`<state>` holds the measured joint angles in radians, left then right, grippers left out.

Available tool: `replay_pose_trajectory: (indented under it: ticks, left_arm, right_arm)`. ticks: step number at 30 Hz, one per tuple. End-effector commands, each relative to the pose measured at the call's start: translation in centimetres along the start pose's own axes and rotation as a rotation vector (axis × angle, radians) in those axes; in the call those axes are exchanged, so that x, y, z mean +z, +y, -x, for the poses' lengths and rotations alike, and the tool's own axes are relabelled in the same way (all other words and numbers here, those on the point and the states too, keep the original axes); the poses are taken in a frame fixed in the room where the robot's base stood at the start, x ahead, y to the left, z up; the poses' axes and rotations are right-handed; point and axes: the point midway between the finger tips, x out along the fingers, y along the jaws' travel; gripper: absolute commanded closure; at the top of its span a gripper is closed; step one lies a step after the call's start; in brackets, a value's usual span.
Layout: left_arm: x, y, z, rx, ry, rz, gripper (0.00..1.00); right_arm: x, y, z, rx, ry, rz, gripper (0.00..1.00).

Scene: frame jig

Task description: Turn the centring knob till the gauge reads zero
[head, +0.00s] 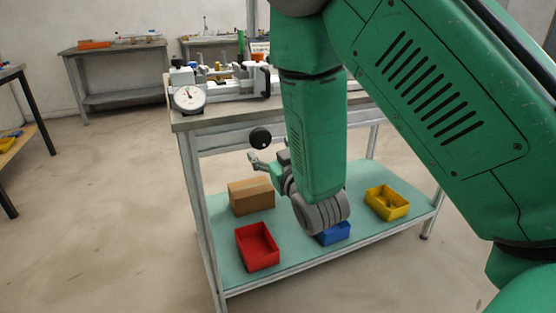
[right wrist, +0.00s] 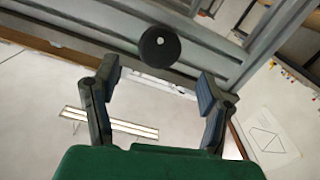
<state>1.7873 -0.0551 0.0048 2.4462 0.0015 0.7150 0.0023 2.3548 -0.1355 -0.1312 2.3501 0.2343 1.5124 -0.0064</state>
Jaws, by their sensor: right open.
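The centring knob (head: 260,138) is a round black knob with a white dot, on the front of the workbench below its top. It also shows in the right wrist view (right wrist: 159,46), ahead of and between the fingers but apart from them. The round white gauge (head: 189,98) with a dark pointer stands at the bench top's left front corner; its reading is too small to tell. My right gripper (head: 256,160) is just below the knob, open and empty; in the right wrist view both fingers (right wrist: 160,92) are spread wide. My left gripper is not in view.
The frame jig (head: 233,83) stands on the bench top (head: 215,116), partly hidden by my right arm. The lower shelf (head: 290,262) holds a cardboard box (head: 251,195), a red bin (head: 257,247), a blue bin (head: 334,234) and a yellow bin (head: 387,203). Floor left of the bench is clear.

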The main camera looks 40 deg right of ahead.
Motion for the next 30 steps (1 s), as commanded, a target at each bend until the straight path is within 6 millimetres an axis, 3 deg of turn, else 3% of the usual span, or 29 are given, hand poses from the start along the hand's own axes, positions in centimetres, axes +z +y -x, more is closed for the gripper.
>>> replay_pose_trajectory:
  ticks: [3, 9, 22, 26, 30]
  left_arm:
    - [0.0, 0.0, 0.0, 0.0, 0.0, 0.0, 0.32]
    - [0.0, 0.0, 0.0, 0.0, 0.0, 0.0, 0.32]
    - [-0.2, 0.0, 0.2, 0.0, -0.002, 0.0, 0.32]
    - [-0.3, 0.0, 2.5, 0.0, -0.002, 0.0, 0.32]
    - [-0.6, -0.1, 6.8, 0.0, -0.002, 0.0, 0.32]
  right_arm:
    - [0.1, 0.0, 2.4, -0.002, -0.004, 0.001, 0.34]
    - [0.1, -0.1, 4.7, -0.001, -0.003, 0.0, 0.34]
    - [0.1, -0.1, 5.1, -0.003, -0.003, 0.001, 0.32]
    - [-0.2, -0.4, 5.0, -0.018, -0.012, 0.015, 0.32]
    - [-0.4, -0.8, 5.1, -0.035, -0.016, 0.051, 0.32]
